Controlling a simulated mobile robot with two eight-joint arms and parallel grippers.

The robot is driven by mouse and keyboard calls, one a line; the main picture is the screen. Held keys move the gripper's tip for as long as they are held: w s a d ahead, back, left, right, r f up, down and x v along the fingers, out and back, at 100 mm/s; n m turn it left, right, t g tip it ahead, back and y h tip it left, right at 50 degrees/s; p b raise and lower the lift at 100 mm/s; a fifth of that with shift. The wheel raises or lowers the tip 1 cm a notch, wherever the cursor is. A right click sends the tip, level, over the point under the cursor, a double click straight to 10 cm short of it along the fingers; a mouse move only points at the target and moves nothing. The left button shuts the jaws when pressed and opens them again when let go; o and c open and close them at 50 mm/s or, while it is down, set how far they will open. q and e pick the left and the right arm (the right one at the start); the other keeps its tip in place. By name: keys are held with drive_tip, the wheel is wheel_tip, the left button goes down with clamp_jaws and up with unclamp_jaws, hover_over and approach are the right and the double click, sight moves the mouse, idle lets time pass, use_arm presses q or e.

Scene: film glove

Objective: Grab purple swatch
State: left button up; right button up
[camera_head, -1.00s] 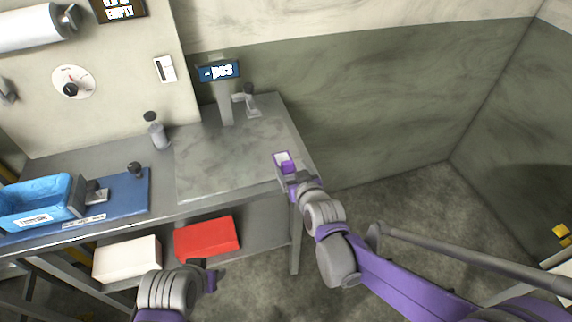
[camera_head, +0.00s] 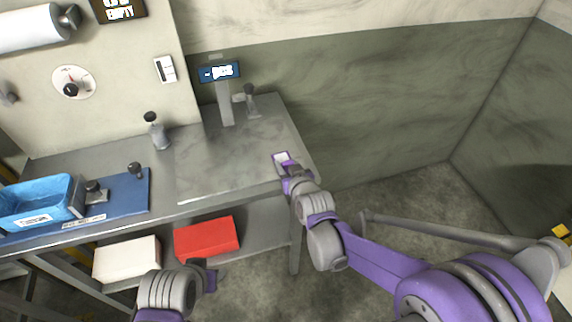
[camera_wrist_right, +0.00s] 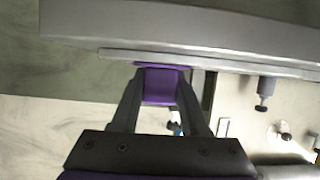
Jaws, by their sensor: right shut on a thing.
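The purple swatch (camera_wrist_right: 161,85) is between the two dark fingers of my right gripper (camera_wrist_right: 158,100) in the right wrist view.
A red box (camera_head: 206,238) and a white box (camera_head: 127,259) sit on the lower shelf. The bench's right half is mostly clear.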

clamp_jaws()
